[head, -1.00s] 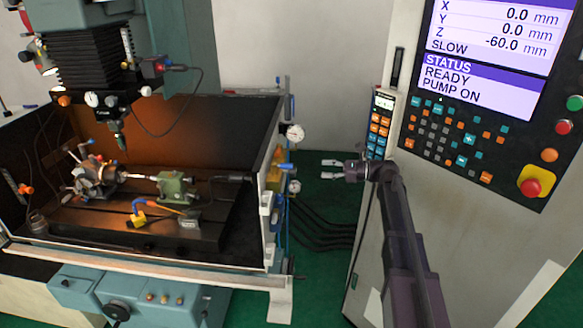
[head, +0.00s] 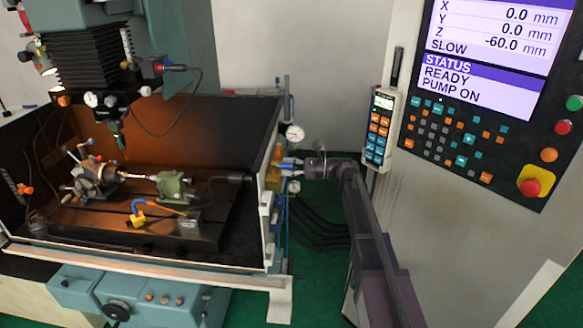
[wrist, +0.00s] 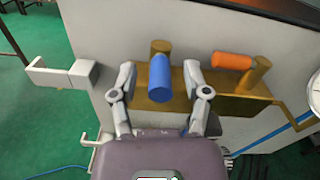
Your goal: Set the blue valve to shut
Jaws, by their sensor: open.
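The blue valve (wrist: 160,77) is a blue cylindrical handle on a brass fitting, seen in the wrist view on the side of the machine enclosure. My gripper (wrist: 160,90) is open, with one finger on each side of the blue handle; I cannot tell whether either finger touches it. In the head view my gripper (head: 293,167) reaches left to the enclosure's right side, and it largely hides the blue handle there.
An orange handle (wrist: 232,61) sits on the same brass manifold (wrist: 215,102), right of the blue one. A white bracket (wrist: 75,73) juts out at left. Another gauge (head: 295,132) is above my gripper.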

